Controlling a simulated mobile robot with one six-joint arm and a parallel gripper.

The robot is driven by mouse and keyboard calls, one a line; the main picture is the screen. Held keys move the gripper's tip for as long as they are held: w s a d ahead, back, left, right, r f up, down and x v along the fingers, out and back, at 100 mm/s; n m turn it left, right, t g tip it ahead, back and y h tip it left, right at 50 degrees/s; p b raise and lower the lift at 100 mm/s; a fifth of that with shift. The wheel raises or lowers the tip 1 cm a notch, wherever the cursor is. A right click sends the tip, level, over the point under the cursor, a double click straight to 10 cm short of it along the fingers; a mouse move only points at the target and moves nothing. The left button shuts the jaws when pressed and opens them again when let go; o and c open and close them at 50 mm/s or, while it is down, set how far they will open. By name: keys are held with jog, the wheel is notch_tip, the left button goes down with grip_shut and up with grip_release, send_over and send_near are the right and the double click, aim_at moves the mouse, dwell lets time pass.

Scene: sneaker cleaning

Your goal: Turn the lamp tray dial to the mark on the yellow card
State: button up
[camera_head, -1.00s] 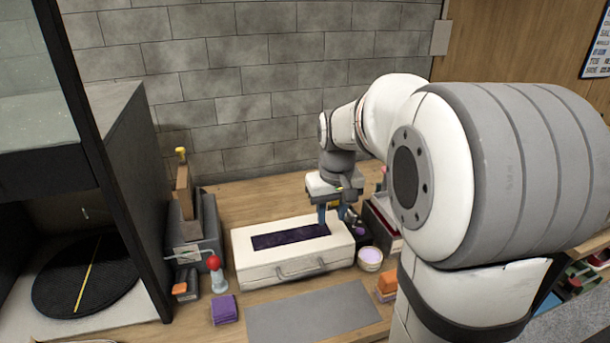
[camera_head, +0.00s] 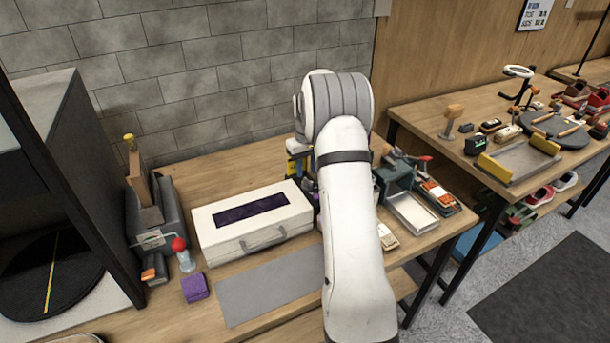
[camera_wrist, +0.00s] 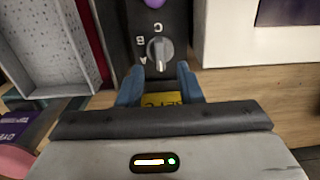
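The grey dial (camera_wrist: 160,53) sits on a dark panel (camera_wrist: 174,20) in the wrist view. Letters A, B and C run along its left side. The dial's ridge stands roughly upright in the picture; I cannot tell which letter it marks. A yellow card (camera_wrist: 160,99) with dark print shows between my finger bases, partly hidden; its text is unclear. My gripper (camera_wrist: 160,70) is open, its blue fingers apart, just short of the dial and holding nothing. In the head view my arm hides the gripper and dial.
A white case (camera_head: 252,221) with a dark purple window stands left of my arm. A grey mat (camera_head: 270,284) lies in front of it. A red-knobbed stand (camera_head: 183,257) and purple block (camera_head: 195,288) are further left. A metal tray (camera_head: 411,212) lies right of my arm.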

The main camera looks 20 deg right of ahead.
aim_at(306, 179)
jog(key=shift+f, duration=1.85)
grip_shut()
jog(key=shift+a, duration=0.2)
jog(key=shift+d, duration=0.15)
